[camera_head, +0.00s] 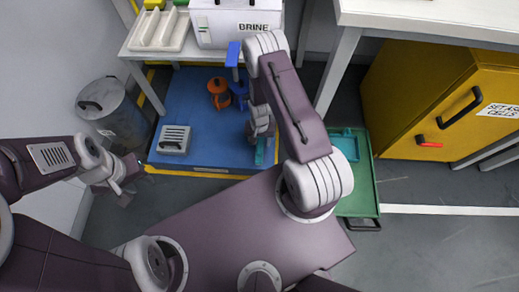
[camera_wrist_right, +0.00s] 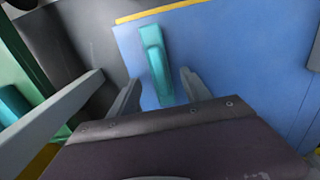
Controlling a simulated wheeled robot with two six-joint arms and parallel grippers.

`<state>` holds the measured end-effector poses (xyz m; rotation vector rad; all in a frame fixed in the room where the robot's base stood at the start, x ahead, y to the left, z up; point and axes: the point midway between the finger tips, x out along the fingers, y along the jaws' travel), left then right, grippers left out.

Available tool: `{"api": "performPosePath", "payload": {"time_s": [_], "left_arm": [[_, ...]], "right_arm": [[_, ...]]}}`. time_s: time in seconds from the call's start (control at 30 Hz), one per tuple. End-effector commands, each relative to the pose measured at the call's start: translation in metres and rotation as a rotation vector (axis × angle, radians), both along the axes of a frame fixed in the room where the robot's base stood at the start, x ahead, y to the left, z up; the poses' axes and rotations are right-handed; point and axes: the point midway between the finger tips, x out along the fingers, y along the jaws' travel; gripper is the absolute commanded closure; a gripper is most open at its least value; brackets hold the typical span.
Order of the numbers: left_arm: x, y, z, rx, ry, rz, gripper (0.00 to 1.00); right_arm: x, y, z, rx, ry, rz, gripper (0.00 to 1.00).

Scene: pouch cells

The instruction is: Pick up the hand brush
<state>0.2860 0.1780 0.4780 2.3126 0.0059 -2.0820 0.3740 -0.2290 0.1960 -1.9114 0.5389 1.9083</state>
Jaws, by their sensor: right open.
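A teal hand brush (camera_wrist_right: 154,62) lies on the blue mat (camera_wrist_right: 210,60) in the right wrist view. My right gripper (camera_wrist_right: 160,78) is open, with one finger on each side of the brush's near end; I cannot tell whether they touch it. In the head view a teal piece of the brush (camera_head: 260,153) shows at the mat's right side, partly hidden by my right arm. My left gripper (camera_head: 124,188) hangs empty at the left over the grey floor; its jaw opening is unclear.
A grey vented box (camera_head: 174,139) and orange (camera_head: 218,90) and blue items stand on the mat. A green tray (camera_head: 361,195) with a teal object lies to the right. A metal bin (camera_head: 112,110), a white table (camera_head: 430,17) and a yellow cabinet (camera_head: 400,90) surround the area.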

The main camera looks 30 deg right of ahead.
Motion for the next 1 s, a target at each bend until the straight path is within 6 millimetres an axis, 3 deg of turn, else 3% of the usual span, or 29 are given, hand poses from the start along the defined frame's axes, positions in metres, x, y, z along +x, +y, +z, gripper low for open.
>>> {"api": "performPosePath", "payload": {"time_s": [0.03,0.2,0.43,0.47,0.6,0.67,1.0], "left_arm": [[0.0,0.0,-0.018,0.0,0.0,0.0,0.64],[0.0,0.0,-0.049,0.0,0.001,0.0,0.64],[0.0,0.0,-0.046,0.0,0.0,0.0,0.64],[0.0,0.0,-0.046,0.0,0.0,0.0,0.64],[0.0,0.0,-0.046,0.0,0.0,0.0,0.64],[0.0,0.0,-0.046,0.0,0.0,0.0,0.64],[0.0,0.0,-0.04,0.0,0.0,0.0,0.64]], "right_arm": [[-0.001,0.0,-0.017,0.0,0.0,0.0,0.44],[-0.002,0.001,-0.045,0.001,0.001,0.0,0.44],[-0.002,0.001,-0.042,0.0,0.0,0.001,0.44],[-0.002,0.001,-0.042,0.001,0.001,0.001,0.46],[-0.002,0.001,-0.042,0.001,0.001,0.001,0.85],[-0.002,0.001,-0.042,0.001,0.001,0.001,1.0],[-0.002,0.001,-0.035,0.0,0.0,0.001,1.0]]}}
